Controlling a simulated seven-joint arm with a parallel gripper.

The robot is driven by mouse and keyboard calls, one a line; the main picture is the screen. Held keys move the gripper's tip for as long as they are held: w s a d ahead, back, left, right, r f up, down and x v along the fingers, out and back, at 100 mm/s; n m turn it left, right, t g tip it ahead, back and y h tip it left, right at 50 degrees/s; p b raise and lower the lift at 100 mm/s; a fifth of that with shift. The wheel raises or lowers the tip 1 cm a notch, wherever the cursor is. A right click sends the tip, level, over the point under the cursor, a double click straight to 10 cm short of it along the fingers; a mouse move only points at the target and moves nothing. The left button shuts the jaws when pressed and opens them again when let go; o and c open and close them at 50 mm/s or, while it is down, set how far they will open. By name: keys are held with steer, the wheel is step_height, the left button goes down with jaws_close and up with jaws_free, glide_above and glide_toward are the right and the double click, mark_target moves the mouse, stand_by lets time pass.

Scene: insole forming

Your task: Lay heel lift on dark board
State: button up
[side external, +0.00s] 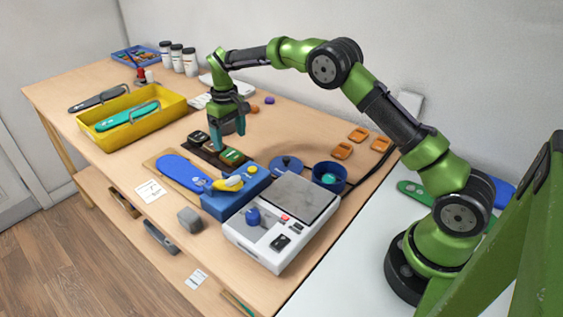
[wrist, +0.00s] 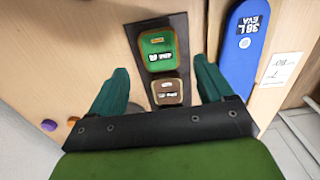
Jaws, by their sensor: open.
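The dark board (wrist: 170,22) is a narrow strip lying on the wooden table. The green pad (wrist: 157,52) and the brown pad (wrist: 167,92) show in the wrist view. In the side view, the green pad (side external: 232,157) is at the near-right end, with a dark pad (side external: 197,138) at the far-left end. My gripper (side external: 228,138) is open and empty, pointing down above the board. In the wrist view, my gripper's fingers (wrist: 158,68) stand either side of the row, apart from the pads.
A yellow tray (side external: 165,108) is at the left. Orange pieces (side external: 342,151) and a dark blue bowl (side external: 330,178) are at the right.

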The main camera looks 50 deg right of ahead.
step_height(320, 180, up, 6)
steer(key=r, duration=0.1)
step_height(320, 180, up, 6)
steer(key=t, duration=0.1)
glide_above(232, 154)
steer(key=s, duration=0.4)
steer(key=s+a+r+m+t+y, duration=0.1)
steer(key=s+a+r+t, duration=0.1)
steer(key=s+r, duration=0.6)
steer(key=s+a+f+m+t, duration=0.1)
steer(key=s+f+t, duration=0.1)
steer(key=s, duration=0.8)
steer(key=s+a+f+m+t+y, duration=0.1)
steer(key=s+f+m+t, duration=0.1)
steer(key=s, duration=0.9)
steer(key=shift+s, duration=0.2)
